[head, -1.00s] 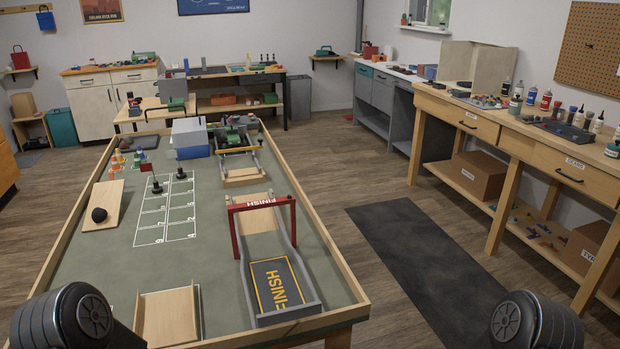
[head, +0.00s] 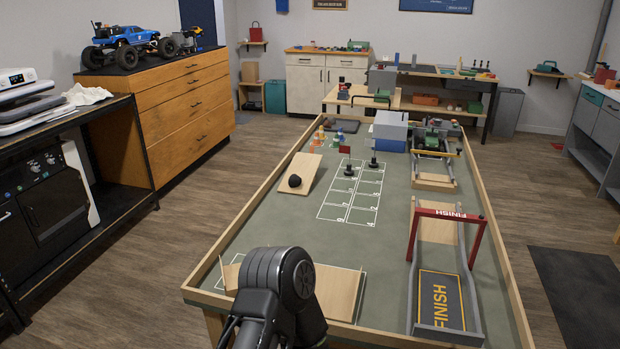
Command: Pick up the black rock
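The black rock (head: 295,181) is a small dark round lump in the head view. It rests on the lower part of a tilted light-wood board (head: 304,166), on the left side of the green-topped course table (head: 263,229). One of my arms, dark grey, rises from the bottom of the view in front of the table's near edge, well short of the rock. Neither gripper's fingers show. Nothing touches the rock except the board.
A wooden rim borders the course table. Small orange cones (head: 321,134), a numbered white grid (head: 351,193) with dark posts, and a red finish gate (head: 447,216) stand on it. A wooden drawer cabinet (head: 186,101) and black shelving stand left, with open floor between.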

